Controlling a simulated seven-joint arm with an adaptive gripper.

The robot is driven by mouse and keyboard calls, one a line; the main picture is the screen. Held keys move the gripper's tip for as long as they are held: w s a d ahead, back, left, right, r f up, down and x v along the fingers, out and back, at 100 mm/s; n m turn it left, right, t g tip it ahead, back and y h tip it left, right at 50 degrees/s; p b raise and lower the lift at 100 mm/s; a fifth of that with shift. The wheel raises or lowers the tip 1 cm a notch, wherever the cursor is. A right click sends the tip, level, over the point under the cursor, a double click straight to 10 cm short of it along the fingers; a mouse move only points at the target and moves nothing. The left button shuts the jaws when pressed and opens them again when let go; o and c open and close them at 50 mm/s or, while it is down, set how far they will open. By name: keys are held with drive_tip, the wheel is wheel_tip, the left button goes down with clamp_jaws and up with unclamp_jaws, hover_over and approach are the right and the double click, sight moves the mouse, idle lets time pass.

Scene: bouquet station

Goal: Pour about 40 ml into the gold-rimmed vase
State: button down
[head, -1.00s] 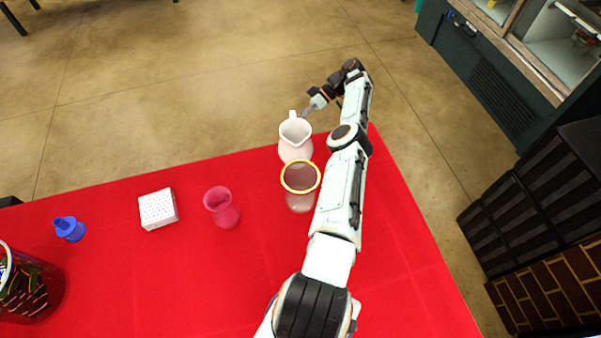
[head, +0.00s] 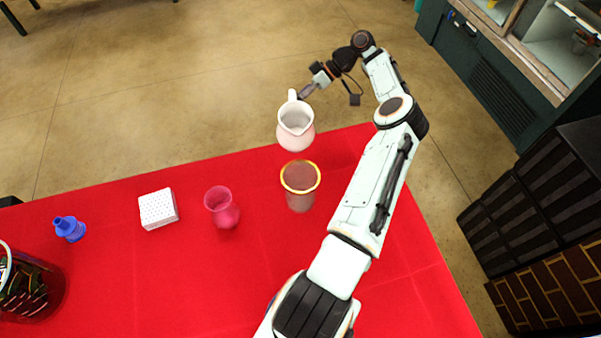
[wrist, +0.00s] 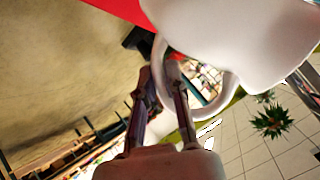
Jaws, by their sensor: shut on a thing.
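The gold-rimmed vase (head: 300,198) stands upright on the red table, a translucent vessel with a gold ring at its mouth. A white-pink jug (head: 296,137) is just behind it, its spout toward the vase and its handle at the back. My gripper (head: 303,95) is shut on the jug's handle. In the wrist view the fingers (wrist: 165,80) close on the handle loop, and the white jug body (wrist: 240,40) fills the upper right. The jug looks about upright and raised above the table's far edge. No stream shows, and the liquid inside cannot be made out.
A pink vase (head: 222,208) stands left of the gold-rimmed one. Further left are a white block with holes (head: 158,209), a blue bottle (head: 69,229) and a dark red container (head: 35,290) at the table's edge. The red table (head: 200,290) is clear in front.

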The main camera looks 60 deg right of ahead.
sight(285, 106)
drive_tip(key=shift+s+a+r+n+t+h, duration=0.15)
drive_tip(key=shift+s+a+r+n+h, duration=0.1)
drive_tip(key=shift+r, duration=0.2)
drive_tip(key=shift+s+a+r+n+t+h, duration=0.15)
drive_tip(key=shift+r+h, duration=0.1)
drive_tip(key=shift+r, duration=0.2)
drive_tip(key=a+r, duration=0.1)
drive_tip(key=s+r+n+t+h, duration=0.1)
drive_tip(key=a+r+h, duration=0.1)
drive_tip(key=r, duration=0.1)
drive_tip(key=shift+s+a+n+t, duration=0.3)
drive_tip(key=shift+s+a+n, duration=0.05)
drive_tip(key=shift+s+n, duration=0.05)
drive_tip(key=a+n+t+h, duration=0.1)
drive_tip(key=s+a+n+t+h, duration=0.1)
drive_tip(key=shift+s+r+h, duration=0.15)
drive_tip(key=shift+r+h, duration=0.15)
drive_tip(key=shift+s+a+r+n+t+h, duration=0.2)
drive_tip(key=shift+r+n+t+h, duration=0.2)
drive_tip(key=shift+r+n, duration=0.1)
drive_tip(key=shift+s+a+r, duration=0.15)
drive_tip(key=shift+a+r, duration=0.1)
drive_tip(key=shift+s+a+n+t+h, duration=0.2)
drive_tip(key=shift+n+t+h, duration=0.1)
drive_tip(key=shift+n+t, duration=0.2)
drive_tip(key=shift+w+d, duration=0.1)
drive_tip(key=shift+d, duration=0.2)
drive_tip(key=shift+w+d+f+t, duration=0.1)
drive_tip(key=shift+w+d+t, duration=0.2)
drive_tip(key=shift+w+d, duration=0.25)
